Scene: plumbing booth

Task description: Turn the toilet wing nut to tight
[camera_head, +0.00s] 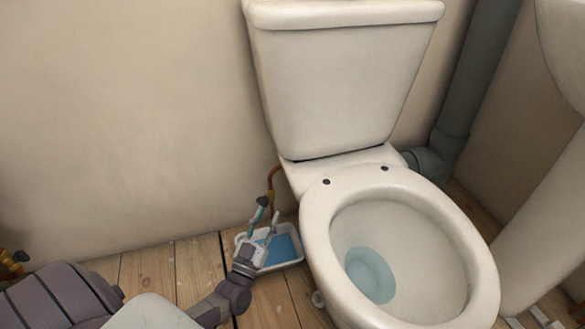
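The white toilet (315,215) stands against the wall, with its tank (340,85) above and the seatless bowl open. A thin reddish-brown supply pipe (270,182) runs down beside the bowl, left of the tank. I cannot make out the wing nut for certain. My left gripper (268,213) is low to the left of the bowl, near the lower end of the pipe. Its fingers stand apart, with nothing clearly between them. Whether it touches the pipe cannot be told. My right gripper is not in view.
A grey drain pipe (470,85) and white basin pedestal (550,220) stand right. Brass fittings (14,258) show at far left.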

